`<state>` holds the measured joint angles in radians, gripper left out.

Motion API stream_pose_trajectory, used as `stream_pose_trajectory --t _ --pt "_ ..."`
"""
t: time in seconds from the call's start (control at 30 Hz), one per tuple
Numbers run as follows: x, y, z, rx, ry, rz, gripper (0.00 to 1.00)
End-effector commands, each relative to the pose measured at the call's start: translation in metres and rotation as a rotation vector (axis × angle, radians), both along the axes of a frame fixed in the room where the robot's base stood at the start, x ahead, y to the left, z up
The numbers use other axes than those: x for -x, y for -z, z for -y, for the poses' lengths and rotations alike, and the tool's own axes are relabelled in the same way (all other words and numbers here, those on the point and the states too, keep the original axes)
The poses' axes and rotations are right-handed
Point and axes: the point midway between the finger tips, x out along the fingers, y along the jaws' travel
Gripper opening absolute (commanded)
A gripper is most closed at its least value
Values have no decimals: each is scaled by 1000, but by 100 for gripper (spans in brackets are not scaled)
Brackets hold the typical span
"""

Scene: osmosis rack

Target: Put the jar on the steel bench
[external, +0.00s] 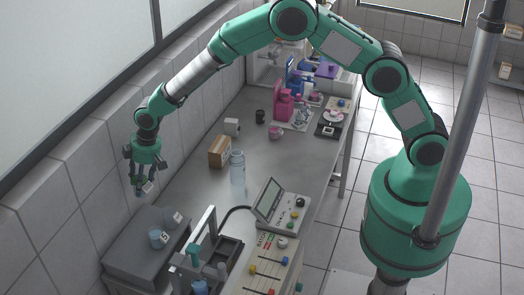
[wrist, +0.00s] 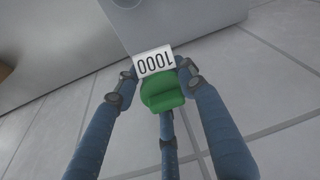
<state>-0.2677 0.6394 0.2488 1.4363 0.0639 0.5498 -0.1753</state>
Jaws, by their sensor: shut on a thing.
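My gripper (external: 141,184) hangs at the left by the tiled wall, above the grey box. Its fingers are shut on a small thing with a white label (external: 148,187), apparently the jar. In the wrist view, my gripper (wrist: 162,88) has its fingers around this jar (wrist: 155,60). The steel bench (external: 295,160) runs from the front to the back along the wall, to the right of my gripper.
A clear bottle (external: 238,174), a cardboard box (external: 219,152) and a console (external: 283,208) stand on the bench. Bare bench lies behind the console.

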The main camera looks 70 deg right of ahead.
Motion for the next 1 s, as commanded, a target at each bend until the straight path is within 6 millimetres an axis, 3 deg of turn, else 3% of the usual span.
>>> stream_pose_trajectory --t 0.33,0.57,0.77,1.0 --pt "-1 -38 0 -1 0 3 4" --pt "4 -40 27 0 28 0 4" --pt "13 -45 62 1 65 -3 4" --pt "39 -54 135 2 145 -11 4"
